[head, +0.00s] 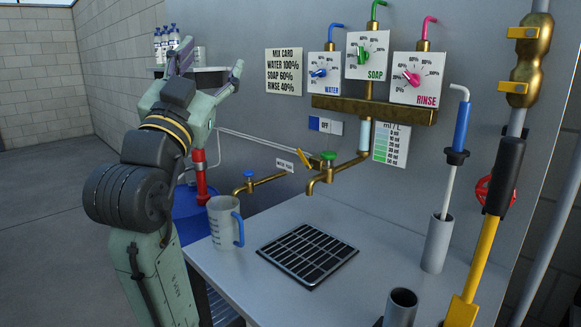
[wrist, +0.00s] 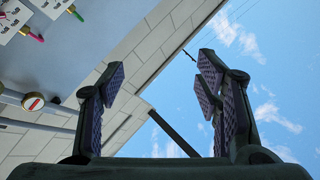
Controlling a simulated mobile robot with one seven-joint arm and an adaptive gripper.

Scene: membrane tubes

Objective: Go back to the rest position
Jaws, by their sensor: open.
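My gripper (head: 210,66) is raised at the upper left in the head view, in front of the wall and near a small shelf with bottles. In the wrist view my gripper (wrist: 160,82) is open. Its two padded fingers stand wide apart with nothing between them, and the view beyond them is wall top and sky. A grey measuring jug (head: 224,222) with a blue handle stands upright on the counter (head: 225,268), below and apart from my gripper.
A blue drum (head: 190,222) with a red pump (head: 200,175) stands below my arm. Brass taps (head: 325,178) reach over a dark drain grate (head: 307,250). Dials (head: 368,55) hang above. A yellow-handled tool (head: 482,260) stands at right. Open floor (head: 40,215) lies left.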

